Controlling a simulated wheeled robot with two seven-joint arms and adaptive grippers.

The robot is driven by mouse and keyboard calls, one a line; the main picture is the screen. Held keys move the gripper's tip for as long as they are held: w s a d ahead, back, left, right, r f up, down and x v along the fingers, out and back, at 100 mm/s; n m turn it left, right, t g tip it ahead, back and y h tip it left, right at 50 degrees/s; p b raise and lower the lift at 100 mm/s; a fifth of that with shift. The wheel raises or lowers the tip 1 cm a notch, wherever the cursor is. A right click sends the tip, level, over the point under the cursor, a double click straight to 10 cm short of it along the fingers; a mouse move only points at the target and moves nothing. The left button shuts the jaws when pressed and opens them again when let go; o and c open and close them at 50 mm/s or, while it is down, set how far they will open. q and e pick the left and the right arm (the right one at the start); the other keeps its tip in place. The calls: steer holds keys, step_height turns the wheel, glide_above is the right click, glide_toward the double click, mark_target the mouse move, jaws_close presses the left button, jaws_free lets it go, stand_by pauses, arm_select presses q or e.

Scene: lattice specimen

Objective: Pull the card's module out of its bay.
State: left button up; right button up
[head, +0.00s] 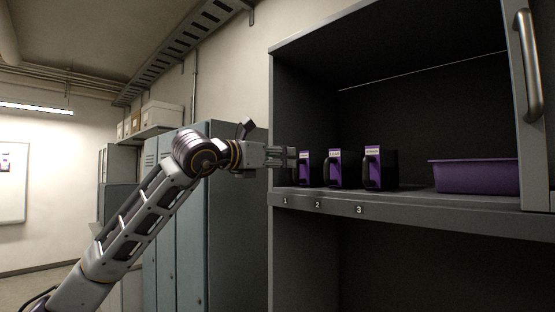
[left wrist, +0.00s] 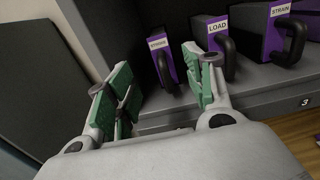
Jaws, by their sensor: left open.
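Three purple-faced modules with black handles stand in a row on the cabinet shelf: a left module (head: 304,155), a middle module (head: 335,156) and a right module (head: 372,155). In the left wrist view, the middle module (left wrist: 213,27) is labelled LOAD and the right module (left wrist: 276,22) STRAIN; the left module's label (left wrist: 158,42) is too small to read surely. My left gripper (head: 290,157) is open in front of the left module. Its green-padded fingers (left wrist: 157,72) point toward that module's handle (left wrist: 164,72), with nothing held. My right gripper is out of view.
The shelf edge (head: 400,207) carries numbers 1, 2 and 3. A purple tray (head: 475,177) sits on the shelf at right, by the cabinet door (head: 528,130) with its metal handle. A whiteboard (head: 14,195) at far left bears a small card (head: 5,164), unreadable. Lockers stand behind my arm.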

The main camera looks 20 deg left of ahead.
mark_target(304, 159)
arm_select(q)
steer(key=p+x, duration=0.4)
steer(key=x, duration=0.8)
steer(key=shift+w+d+p, duration=0.25)
steer(key=shift+w+p, duration=0.15)
steer(key=shift+w, duration=0.15)
steer(key=shift+w+d, duration=0.1)
steer(key=shift+w, duration=0.2)
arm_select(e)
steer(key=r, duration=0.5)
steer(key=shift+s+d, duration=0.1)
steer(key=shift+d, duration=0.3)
arm_select(q)
steer(key=shift+c, duration=0.4)
steer(key=c, duration=0.7)
steer(key=o, duration=0.7)
steer(key=shift+o, duration=0.4)
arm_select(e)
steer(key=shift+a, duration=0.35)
